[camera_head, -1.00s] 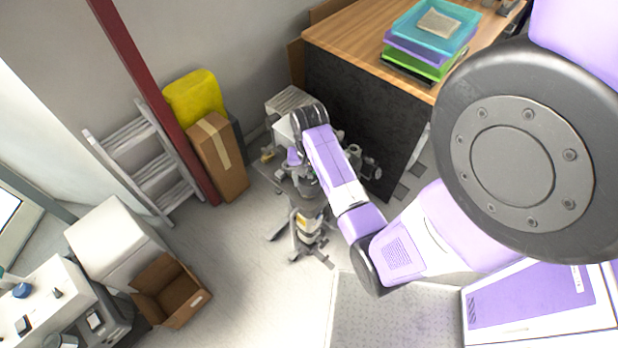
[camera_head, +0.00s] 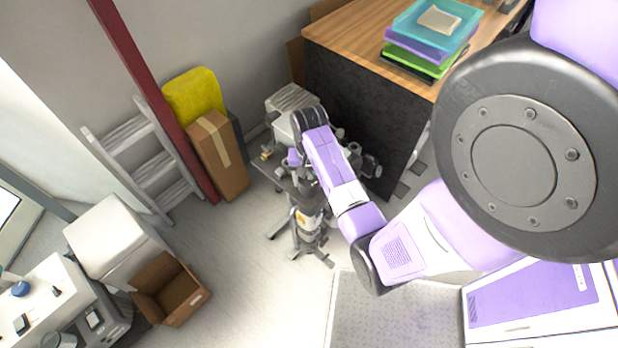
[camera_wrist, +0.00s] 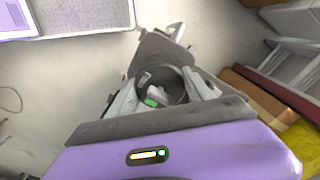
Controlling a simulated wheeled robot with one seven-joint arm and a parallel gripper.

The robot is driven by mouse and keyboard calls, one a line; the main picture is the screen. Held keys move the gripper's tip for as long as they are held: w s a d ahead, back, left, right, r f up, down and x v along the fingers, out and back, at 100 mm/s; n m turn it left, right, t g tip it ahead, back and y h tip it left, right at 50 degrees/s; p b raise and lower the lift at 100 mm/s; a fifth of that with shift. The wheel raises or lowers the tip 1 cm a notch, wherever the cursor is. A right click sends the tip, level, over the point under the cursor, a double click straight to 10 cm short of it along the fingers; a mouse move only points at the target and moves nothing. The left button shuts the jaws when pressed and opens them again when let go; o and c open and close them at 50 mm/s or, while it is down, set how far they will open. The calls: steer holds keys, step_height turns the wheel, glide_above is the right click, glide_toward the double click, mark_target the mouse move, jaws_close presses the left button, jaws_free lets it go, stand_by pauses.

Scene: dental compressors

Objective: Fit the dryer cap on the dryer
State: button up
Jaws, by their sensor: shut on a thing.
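My gripper (camera_wrist: 163,92) is shut on a dark round piece, which I take to be the dryer cap (camera_wrist: 174,88). The cap sits between the two grey fingers in the wrist view, with a pale part and a small green spot showing at its middle. In the head view my arm reaches down over the compressor unit, and my wrist hides much of the gripper. An upright cylinder with a yellow label, likely the dryer (camera_head: 303,218), stands on the near side of the unit. I cannot tell whether the cap touches it.
The grey compressor unit (camera_head: 290,103) stands close to the wooden desk (camera_head: 345,37) with its black side panel. A cardboard box (camera_head: 216,160), a ladder (camera_head: 150,170) and a red post (camera_head: 150,85) stand to the left. The floor in front of the unit is clear.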

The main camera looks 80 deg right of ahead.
mark_target(309, 174)
steer(key=shift+f+b, duration=0.45)
steer(key=shift+f, duration=0.55)
steer(key=o, duration=1.6)
steer(key=shift+c, duration=0.2)
steer(key=shift+r, duration=0.1)
steer(key=shift+r, duration=3.8)
